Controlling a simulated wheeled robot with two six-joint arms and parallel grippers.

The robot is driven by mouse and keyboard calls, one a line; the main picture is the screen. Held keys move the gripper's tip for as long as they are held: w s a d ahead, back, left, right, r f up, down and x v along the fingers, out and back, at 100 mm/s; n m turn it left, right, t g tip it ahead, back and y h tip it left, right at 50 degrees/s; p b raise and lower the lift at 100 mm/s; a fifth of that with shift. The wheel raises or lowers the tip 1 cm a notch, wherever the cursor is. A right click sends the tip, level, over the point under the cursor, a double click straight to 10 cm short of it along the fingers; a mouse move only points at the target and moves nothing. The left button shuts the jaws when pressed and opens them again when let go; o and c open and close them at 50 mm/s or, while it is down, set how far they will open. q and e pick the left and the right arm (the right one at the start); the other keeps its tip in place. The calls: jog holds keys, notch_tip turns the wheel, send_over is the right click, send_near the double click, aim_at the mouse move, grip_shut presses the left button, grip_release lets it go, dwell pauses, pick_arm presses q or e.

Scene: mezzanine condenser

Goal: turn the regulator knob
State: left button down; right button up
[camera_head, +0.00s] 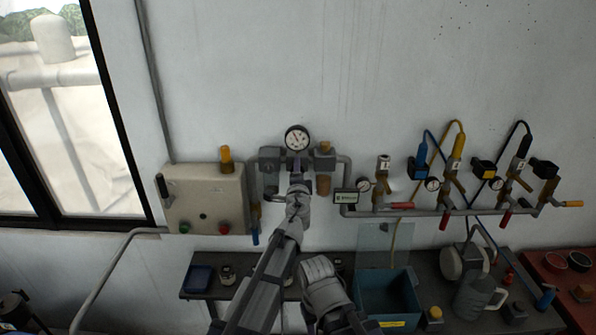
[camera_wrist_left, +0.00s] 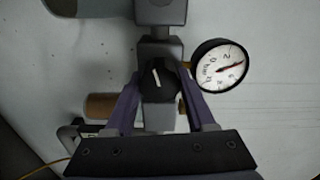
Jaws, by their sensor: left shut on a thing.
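The regulator knob (camera_wrist_left: 157,80) is black with a white pointer line, slightly tilted from vertical in the left wrist view. My left gripper (camera_wrist_left: 160,85) has one finger on each side of the knob and is shut on it. The regulator's round white gauge (camera_wrist_left: 220,66) is beside the knob, its needle pointing to the right and slightly up. In the head view the gauge (camera_head: 297,138) is on the wall just above my left gripper (camera_head: 297,177), which hides the knob. My right gripper is not in view.
A grey control box (camera_head: 207,198) is on the wall to the left. A pipe manifold (camera_head: 430,211) with gauges and several valves runs to the right.

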pick_arm(q)
jog(key=n, duration=0.6)
jog(key=shift+s, duration=0.1)
jog(key=n, duration=0.6)
jog(key=shift+n, duration=0.3)
dwell(0.3)
jog(key=shift+c, duration=1.3)
grip_release()
jog(key=shift+a, duration=0.1)
jog(key=s, duration=0.7)
jog(key=shift+s, duration=0.35)
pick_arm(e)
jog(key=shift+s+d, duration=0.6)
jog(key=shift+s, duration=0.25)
